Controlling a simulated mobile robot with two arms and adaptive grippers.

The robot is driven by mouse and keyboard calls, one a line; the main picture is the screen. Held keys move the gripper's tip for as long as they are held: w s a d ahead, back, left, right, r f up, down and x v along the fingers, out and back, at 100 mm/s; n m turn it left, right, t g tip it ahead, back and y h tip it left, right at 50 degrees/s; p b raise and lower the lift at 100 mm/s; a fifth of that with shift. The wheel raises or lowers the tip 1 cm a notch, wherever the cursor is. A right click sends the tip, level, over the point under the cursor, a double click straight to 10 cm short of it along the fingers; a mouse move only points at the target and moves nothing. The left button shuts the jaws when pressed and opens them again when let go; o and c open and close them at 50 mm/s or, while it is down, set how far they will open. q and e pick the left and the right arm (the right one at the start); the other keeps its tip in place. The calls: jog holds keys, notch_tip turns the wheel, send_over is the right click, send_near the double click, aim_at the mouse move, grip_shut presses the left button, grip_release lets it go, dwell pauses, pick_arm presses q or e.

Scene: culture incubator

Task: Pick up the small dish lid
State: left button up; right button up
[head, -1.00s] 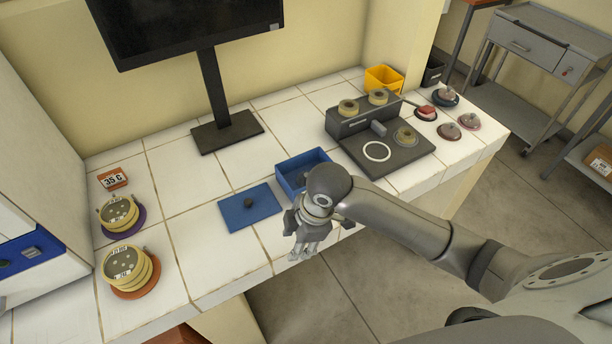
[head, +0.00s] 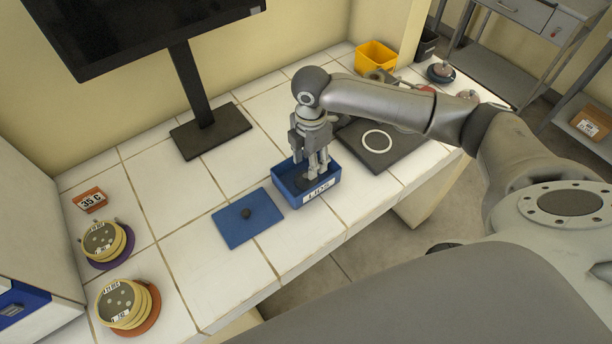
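A blue box (head: 290,199) labelled LIDS stands near the front edge of the counter, open at the top. My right gripper (head: 316,176) points straight down into it, its fingertips inside the walls. A dark shape (head: 304,184) shows low in the box by the fingertips; the fingers partly hide it, and I cannot tell if it is the small dish lid or if the fingers touch it. The finger gap is too small to read. My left gripper is not in view.
A monitor stand (head: 210,133) is behind. A dark plate with a white ring (head: 377,141) and a yellow bin (head: 377,57) are right.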

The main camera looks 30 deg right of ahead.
aim_at(306, 175)
jog(key=shift+w+f, duration=0.15)
jog(key=shift+f, duration=0.25)
jog(key=f, duration=0.1)
jog(key=f+p, duration=0.1)
jog(key=f, duration=0.2)
jog(key=shift+w+a+f+p, duration=0.15)
jog(key=shift+a+p, duration=0.2)
jog(key=shift+p, duration=0.05)
jog(key=shift+f, duration=0.55)
jog(key=shift+c, duration=1)
jog(key=c, duration=0.7)
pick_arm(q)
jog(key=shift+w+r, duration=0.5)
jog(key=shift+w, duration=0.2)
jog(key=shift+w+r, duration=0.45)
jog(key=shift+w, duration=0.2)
pick_arm(e)
jog(key=shift+r, duration=0.1)
